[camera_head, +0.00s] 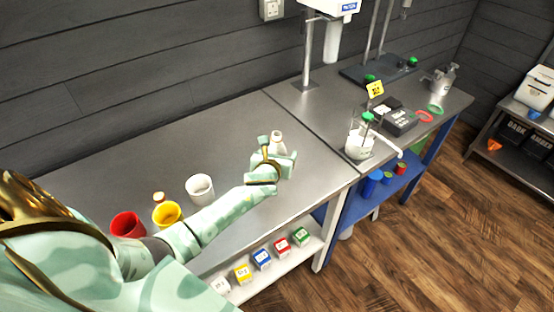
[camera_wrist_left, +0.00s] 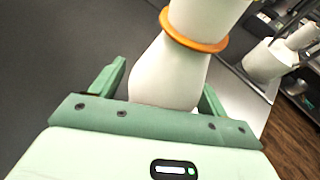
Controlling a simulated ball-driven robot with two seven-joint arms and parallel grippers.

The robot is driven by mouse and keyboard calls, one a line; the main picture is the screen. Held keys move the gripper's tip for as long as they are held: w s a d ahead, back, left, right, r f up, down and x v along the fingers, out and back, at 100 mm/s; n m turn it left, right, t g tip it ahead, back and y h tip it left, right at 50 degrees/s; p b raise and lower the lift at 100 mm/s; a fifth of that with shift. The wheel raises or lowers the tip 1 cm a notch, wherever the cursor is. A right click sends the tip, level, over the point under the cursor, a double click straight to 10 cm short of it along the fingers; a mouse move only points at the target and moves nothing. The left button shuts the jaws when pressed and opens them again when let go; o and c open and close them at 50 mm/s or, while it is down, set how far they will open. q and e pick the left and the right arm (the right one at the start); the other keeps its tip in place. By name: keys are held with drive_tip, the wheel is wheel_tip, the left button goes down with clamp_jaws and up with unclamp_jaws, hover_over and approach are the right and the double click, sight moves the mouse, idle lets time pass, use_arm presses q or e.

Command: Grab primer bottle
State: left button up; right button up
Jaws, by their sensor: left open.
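The primer bottle looks like a white bottle with an orange ring around its neck. In the head view the bottle (camera_head: 277,138) stands on the grey table, its lower part hidden behind my left gripper (camera_head: 275,160). In the left wrist view the bottle (camera_wrist_left: 168,72) fills the middle, between the two green fingers of my left gripper (camera_wrist_left: 160,92). The fingers are open on either side of it. I cannot tell whether either finger touches it. My right gripper is not in view.
A white cup (camera_head: 200,189), a yellow cup (camera_head: 167,214), a red cup (camera_head: 127,224) and a small corked bottle (camera_head: 158,197) stand left of the gripper. A white beaker (camera_head: 359,146) and a black scale (camera_head: 398,120) stand on the right table. The table behind the bottle is clear.

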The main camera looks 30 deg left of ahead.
use_arm(q)
drive_tip(key=c, duration=1.2)
drive_tip(key=shift+r, duration=0.15)
drive_tip(key=shift+r+p, duration=0.55)
drive_tip(key=shift+r, duration=0.3)
drive_tip(key=s+r+p, duration=0.1)
drive_tip(key=r, duration=0.1)
drive_tip(key=s+d+r+p, duration=0.1)
drive_tip(key=r, duration=0.1)
drive_tip(key=s+d+r+p, duration=0.1)
drive_tip(key=s+r, duration=0.1)
drive_tip(key=r, duration=0.1)
drive_tip(key=shift+d+p, duration=0.25)
drive_tip(key=shift+p, duration=0.05)
drive_tip(key=p, duration=0.2)
approach(280, 140)
drive_tip(key=shift+s+d+r, duration=0.25)
drive_tip(key=shift+s+d, duration=0.1)
drive_tip(key=shift+d, duration=0.2)
drive_tip(key=shift+s+d+r, duration=0.25)
drive_tip(key=shift+s+d, duration=0.1)
drive_tip(key=shift+d, duration=0.25)
